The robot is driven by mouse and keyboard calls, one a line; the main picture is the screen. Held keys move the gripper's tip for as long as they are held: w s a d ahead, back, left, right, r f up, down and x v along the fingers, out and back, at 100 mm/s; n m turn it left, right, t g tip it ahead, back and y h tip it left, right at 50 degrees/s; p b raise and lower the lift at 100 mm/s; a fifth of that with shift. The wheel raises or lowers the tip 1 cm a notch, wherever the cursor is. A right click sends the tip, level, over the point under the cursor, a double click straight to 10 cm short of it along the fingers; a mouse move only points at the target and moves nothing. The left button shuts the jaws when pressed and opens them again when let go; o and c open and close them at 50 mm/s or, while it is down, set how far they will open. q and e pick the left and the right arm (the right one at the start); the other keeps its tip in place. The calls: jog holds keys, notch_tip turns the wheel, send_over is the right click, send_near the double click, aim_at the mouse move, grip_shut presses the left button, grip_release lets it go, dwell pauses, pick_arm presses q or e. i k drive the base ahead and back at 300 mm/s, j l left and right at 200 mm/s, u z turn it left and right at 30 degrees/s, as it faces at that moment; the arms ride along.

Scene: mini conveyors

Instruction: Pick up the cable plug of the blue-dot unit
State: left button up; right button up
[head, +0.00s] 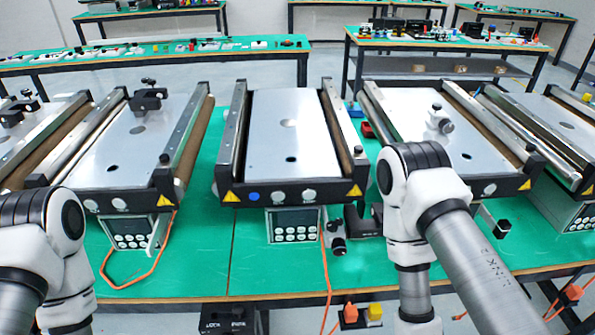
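The blue-dot unit is the middle mini conveyor (290,130), with a blue dot (254,196) at the left of its black front panel. A grey keypad box (292,224) sits under its front. An orange cable (325,265) runs from near the keypad box down over the table's front edge. An orange plug (350,314) shows below the edge, beside a yellow one (375,312). I cannot tell whether the orange plug ends this unit's cable. My arms come in at lower left and right. Both grippers are out of frame.
Other conveyors (135,140) stand on both sides on the green table (200,262). A black clamp with a knob (338,238) stands right of the keypad box. Another orange cable (135,284) lies at the left. A dark labelled box (228,318) shows below the front edge.

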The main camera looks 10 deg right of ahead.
aim_at(351, 314)
jog(key=l+z, duration=0.15)
jog(key=z, duration=0.6)
